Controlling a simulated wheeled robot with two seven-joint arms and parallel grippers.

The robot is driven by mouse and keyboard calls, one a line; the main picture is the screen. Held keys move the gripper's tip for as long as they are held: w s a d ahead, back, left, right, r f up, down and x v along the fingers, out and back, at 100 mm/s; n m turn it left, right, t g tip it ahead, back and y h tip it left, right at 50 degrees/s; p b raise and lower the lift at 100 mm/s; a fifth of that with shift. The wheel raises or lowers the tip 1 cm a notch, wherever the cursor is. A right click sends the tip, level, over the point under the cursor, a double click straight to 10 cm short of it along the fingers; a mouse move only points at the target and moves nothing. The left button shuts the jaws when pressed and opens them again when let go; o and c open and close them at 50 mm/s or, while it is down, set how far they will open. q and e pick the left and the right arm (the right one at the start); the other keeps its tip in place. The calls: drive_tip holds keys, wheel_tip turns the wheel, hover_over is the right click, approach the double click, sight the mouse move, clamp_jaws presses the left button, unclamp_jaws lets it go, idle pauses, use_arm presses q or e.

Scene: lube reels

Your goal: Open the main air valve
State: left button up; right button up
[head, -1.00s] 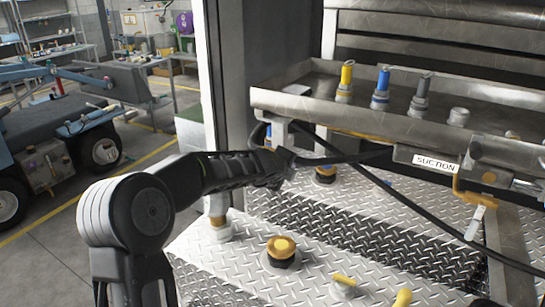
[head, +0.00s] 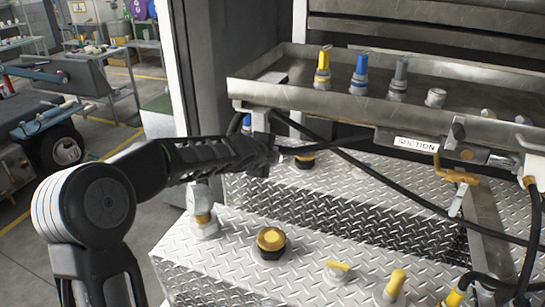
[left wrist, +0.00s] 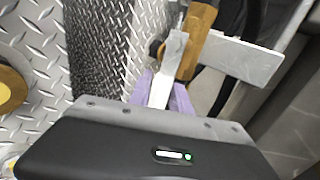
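A valve with a brass-coloured body (left wrist: 198,42) and a light grey lever handle (left wrist: 162,88) shows in the left wrist view. The purple fingers of my left gripper (left wrist: 163,92) lie along both sides of the handle with no clear gap, so it looks shut on it. In the head view my left gripper (head: 264,152) reaches under the left end of the metal tray, and its fingers and this valve are mostly hidden there. No label naming this valve is readable. My right gripper is not in view.
The metal tray (head: 300,100) overhangs the work area. A SUCTION label (head: 415,144) sits beside another orange valve (head: 457,175). A black hose (head: 385,188) crosses in front. A yellow-topped cap (head: 270,240) stands on the tread-plate step (head: 215,265). A pale plate (left wrist: 240,60) is close to the gripper.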

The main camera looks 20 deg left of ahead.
use_arm(q)
drive_tip(key=o, duration=0.3)
drive_tip(key=p+v, duration=0.1)
drive_tip(key=v, duration=0.6)
drive_tip(key=shift+s+r, duration=0.2)
drive_tip(key=shift+s, duration=0.15)
idle(0.3)
